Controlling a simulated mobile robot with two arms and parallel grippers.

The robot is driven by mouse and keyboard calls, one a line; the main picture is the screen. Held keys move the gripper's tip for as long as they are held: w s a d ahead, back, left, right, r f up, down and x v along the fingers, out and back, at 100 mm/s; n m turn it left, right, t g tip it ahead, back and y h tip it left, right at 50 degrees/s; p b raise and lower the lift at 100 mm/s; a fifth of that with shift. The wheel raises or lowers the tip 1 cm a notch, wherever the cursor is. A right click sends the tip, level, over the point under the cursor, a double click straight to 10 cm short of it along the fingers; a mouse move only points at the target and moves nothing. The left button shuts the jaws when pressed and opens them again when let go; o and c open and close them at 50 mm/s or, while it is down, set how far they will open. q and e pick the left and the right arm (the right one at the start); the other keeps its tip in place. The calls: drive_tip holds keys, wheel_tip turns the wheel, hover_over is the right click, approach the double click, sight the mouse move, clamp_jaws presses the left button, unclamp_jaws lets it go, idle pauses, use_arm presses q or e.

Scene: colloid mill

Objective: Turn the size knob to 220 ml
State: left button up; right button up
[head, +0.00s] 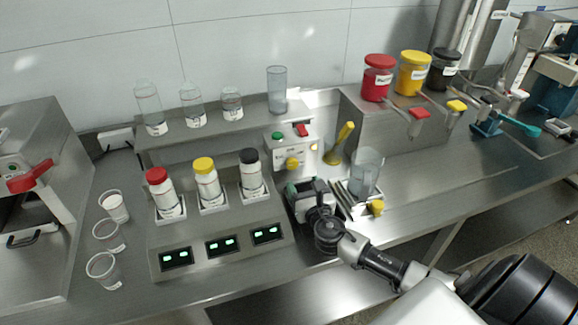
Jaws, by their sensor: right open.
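A second yellow knob (377,208) sits low at the front of the stand under a clear beaker (366,176). Markings on both knobs are too small to read, so I cannot tell which is the size knob. My right gripper (307,188) is open, in front of the control box and left of the beaker stand. It appears apart from both knobs. My left gripper is not in view.
Left of my right gripper, a sloped scale unit (222,252) holds red-, yellow- and black-capped bottles. A yellow funnel-like piece (340,145) rises behind the beaker. The bench right of the beaker (440,190) is clear.

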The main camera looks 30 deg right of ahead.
sight(293, 166)
drive_tip(key=shift+w+d+f, duration=0.1)
drive_tip(key=shift+w, duration=0.45)
drive_tip(key=x, duration=0.5)
drive_tip(key=shift+w+d+r, duration=0.15)
drive_tip(key=shift+w+r, duration=0.05)
drive_tip(key=shift+w, duration=0.6)
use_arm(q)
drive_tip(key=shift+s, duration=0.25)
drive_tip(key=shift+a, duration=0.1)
use_arm(e)
drive_tip(key=shift+c, duration=0.3)
drive_tip(key=c, duration=0.9)
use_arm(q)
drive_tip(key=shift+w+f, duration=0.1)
use_arm(e)
drive_tip(key=shift+o, duration=0.2)
